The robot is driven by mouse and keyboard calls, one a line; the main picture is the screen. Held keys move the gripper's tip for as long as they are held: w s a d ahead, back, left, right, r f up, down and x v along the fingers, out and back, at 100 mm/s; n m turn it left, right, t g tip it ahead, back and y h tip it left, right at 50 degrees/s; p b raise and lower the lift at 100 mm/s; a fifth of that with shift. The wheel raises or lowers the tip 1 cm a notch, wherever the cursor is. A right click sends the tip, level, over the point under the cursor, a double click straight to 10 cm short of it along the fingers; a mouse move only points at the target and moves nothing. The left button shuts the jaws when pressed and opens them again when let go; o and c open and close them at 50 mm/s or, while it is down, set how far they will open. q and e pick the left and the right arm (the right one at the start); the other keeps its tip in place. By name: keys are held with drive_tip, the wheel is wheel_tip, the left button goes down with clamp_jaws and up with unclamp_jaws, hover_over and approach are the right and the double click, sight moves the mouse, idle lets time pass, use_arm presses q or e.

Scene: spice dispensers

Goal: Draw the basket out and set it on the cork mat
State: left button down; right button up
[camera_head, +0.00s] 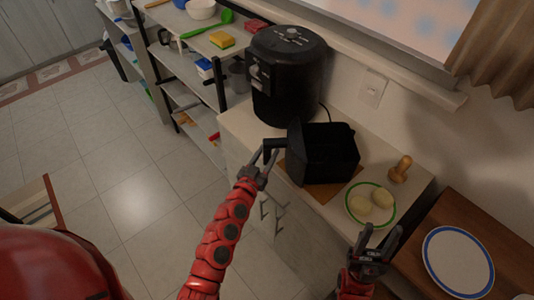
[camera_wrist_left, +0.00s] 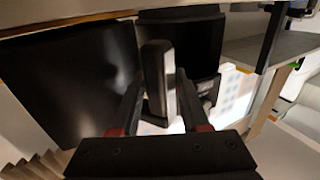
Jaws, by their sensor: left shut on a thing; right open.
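The black basket (camera_head: 328,155) is out of the black air fryer (camera_head: 286,75) and is at the cork mat (camera_head: 320,194). Mat edges show around its lower side; whether it touches the mat or hovers just above is unclear. My left gripper (camera_head: 265,160) is shut on the basket's handle, which points left. In the left wrist view the handle (camera_wrist_left: 157,75) sits between the fingers, with the basket wall (camera_wrist_left: 70,85) to the left. My right gripper (camera_head: 382,237) is open and empty, below the plate of potatoes.
A green-rimmed plate (camera_head: 354,212) with potatoes and a wooden pepper mill (camera_head: 400,169) stand right of the mat. A blue-rimmed plate (camera_head: 458,261) lies on the wooden surface at the right. A shelf with a sponge (camera_head: 221,40) and dishes stands left of the fryer.

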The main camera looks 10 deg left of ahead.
use_arm(q)
drive_tip(key=shift+r, duration=0.1)
drive_tip(key=shift+c, duration=1.6)
unclamp_jaws()
drive_tip(key=b+v, duration=0.5)
drive_tip(key=v, duration=1.2)
drive_tip(key=shift+s, duration=0.25)
